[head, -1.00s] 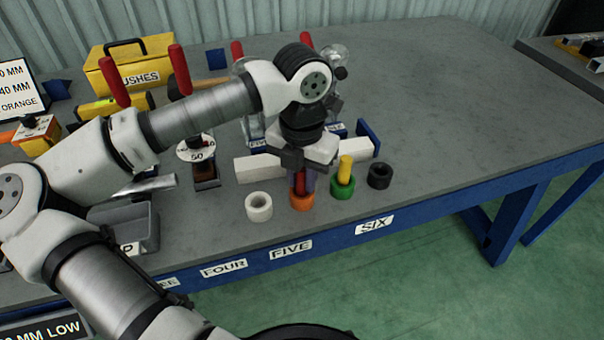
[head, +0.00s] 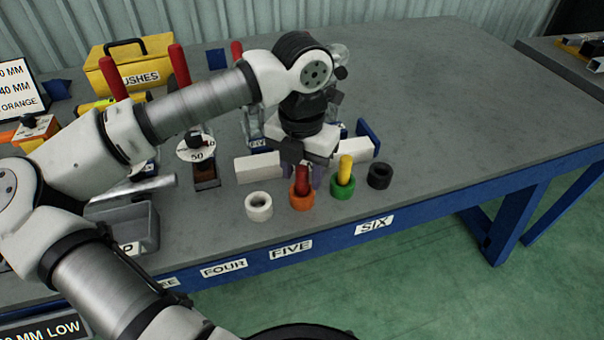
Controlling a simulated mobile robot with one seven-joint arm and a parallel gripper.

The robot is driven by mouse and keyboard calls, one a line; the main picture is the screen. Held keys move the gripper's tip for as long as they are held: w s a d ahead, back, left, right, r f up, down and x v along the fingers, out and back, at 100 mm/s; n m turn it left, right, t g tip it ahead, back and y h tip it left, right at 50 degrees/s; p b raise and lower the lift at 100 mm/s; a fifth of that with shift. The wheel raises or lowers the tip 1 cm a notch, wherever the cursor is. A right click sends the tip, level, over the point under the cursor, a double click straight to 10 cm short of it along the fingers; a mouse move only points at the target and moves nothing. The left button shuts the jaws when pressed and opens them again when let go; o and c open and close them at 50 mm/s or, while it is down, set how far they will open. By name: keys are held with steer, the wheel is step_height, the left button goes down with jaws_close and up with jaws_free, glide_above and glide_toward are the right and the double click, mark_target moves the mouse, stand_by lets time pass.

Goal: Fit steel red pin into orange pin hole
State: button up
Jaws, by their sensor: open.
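The red pin (head: 302,178) stands upright in the hole of the orange ring (head: 301,201) on the workbench, with its upper part showing above the ring. My gripper (head: 307,176) is open, behind and slightly right of the pin in the head view. Its fingers are partly hidden, and I see no contact with the pin.
A white ring (head: 259,206) stands to the left. A green ring (head: 342,190) with a yellow pin (head: 345,170) and a black ring (head: 380,175) stand to the right. A white bar (head: 257,168) lies behind. The right side of the bench (head: 450,100) is clear.

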step_height(320, 180, up, 11)
steer(key=shift+f, duration=0.15)
stand_by(0.5)
